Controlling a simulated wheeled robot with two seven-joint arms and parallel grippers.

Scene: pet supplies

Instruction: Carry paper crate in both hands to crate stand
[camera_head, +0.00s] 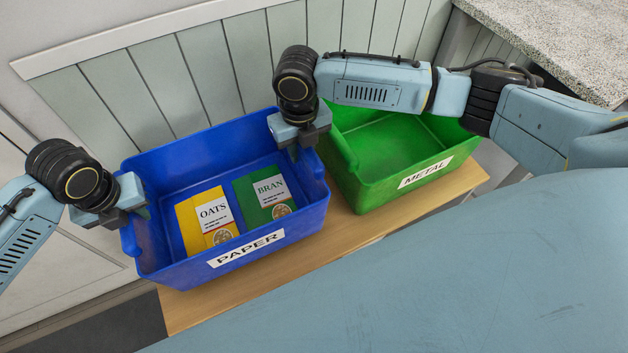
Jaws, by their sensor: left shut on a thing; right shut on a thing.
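The paper crate (165,262) is a blue open bin with a white PAPER label on its near wall. A yellow OATS box (190,222) and a green BRAN box (248,205) lie inside it. The crate is over the wooden bench; I cannot tell whether it rests on it or is just above. My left gripper (133,200) is shut on the crate's left rim. My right gripper (305,140) is shut on the crate's right rim near the back corner. The crate stand cannot be made out for certain.
A green METAL crate (385,190) stands right of the blue crate on the wooden bench (345,228), close beside it. A panelled wall (215,70) is behind. A speckled counter (560,35) is at the top right. My blue body fills the lower right.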

